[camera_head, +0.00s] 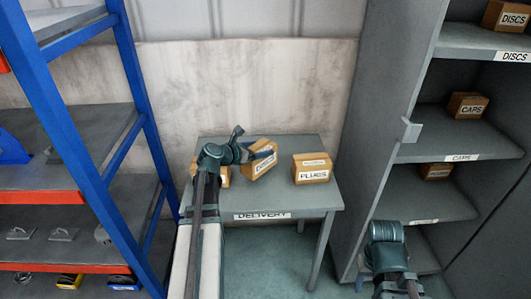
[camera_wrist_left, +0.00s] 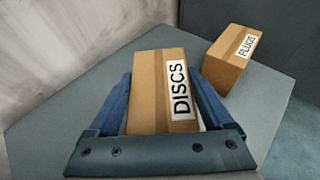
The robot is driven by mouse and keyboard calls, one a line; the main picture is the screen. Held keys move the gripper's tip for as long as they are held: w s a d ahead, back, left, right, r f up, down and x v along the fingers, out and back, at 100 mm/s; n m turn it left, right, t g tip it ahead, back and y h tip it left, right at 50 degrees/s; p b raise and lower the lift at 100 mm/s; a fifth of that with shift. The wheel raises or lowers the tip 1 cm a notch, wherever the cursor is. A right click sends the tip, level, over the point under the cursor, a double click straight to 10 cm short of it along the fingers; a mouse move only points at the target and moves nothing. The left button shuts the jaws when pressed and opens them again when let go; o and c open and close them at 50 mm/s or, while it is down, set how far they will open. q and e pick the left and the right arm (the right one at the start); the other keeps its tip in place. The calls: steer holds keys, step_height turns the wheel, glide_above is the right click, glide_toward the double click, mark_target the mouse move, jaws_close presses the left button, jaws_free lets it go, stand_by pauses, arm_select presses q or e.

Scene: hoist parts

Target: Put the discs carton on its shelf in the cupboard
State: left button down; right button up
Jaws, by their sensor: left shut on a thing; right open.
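The discs carton (camera_head: 258,171) is a brown box with a DISCS label, at the delivery table. It looks turned or tilted beside my left gripper (camera_head: 262,158). In the left wrist view the discs carton (camera_wrist_left: 150,95) sits between the two blue fingers of my left gripper (camera_wrist_left: 165,100), which is shut on it. I cannot tell whether it touches the table. The cupboard (camera_head: 385,130) stands at the right. Its top visible shelf (camera_head: 460,37) has a DISCS label and holds another carton (camera_head: 507,16). My right gripper (camera_head: 387,232) is open and empty, low before the cupboard.
The plugs carton (camera_head: 311,175) stands on the delivery table (camera_head: 315,200), right of the discs carton. Another carton (camera_head: 225,180) is mostly hidden behind my left arm. A blue rack (camera_head: 75,130) stands left.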

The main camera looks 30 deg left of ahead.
arm_select(q)
steer(key=shift+w+a+f, duration=0.1)
steer(key=shift+w+a, duration=0.15)
steer(key=shift+w, duration=0.45)
steer(key=shift+w+a, duration=0.2)
steer(key=shift+w, duration=0.5)
step_height(320, 180, down, 4)
steer(key=b, duration=0.3)
steer(key=shift+s+d+r+b, duration=0.15)
steer(key=shift+r+b, duration=0.1)
steer(key=shift+b, duration=0.15)
steer(key=shift+f, duration=0.2)
jaws_free()
steer(key=shift+r, duration=0.1)
